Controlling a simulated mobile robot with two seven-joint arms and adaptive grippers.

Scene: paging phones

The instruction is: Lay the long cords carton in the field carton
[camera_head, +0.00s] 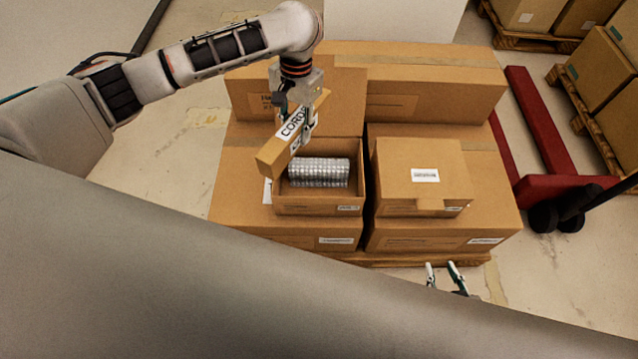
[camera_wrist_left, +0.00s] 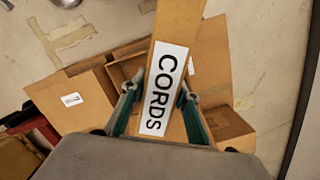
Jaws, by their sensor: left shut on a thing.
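The long cords carton (camera_head: 273,158) is a narrow brown box with a white label reading CORDS. It also fills the middle of the left wrist view (camera_wrist_left: 163,88). My left gripper (camera_head: 303,124) is shut on it, one finger on each side (camera_wrist_left: 160,103), and holds it slantwise above the left part of an open carton. This open carton, which I take for the field carton (camera_head: 318,205), holds a grey ribbed bundle (camera_head: 320,172). The held carton hides part of its left side. My right gripper (camera_head: 442,274) shows only its fingertips, apart and empty, at the front.
A closed carton (camera_head: 423,180) stands right of the open one. Larger cartons (camera_head: 437,85) lie behind and beneath, on a pallet (camera_head: 400,260). A red pallet truck (camera_head: 560,187) and more stacked cartons (camera_head: 605,70) stand at the right.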

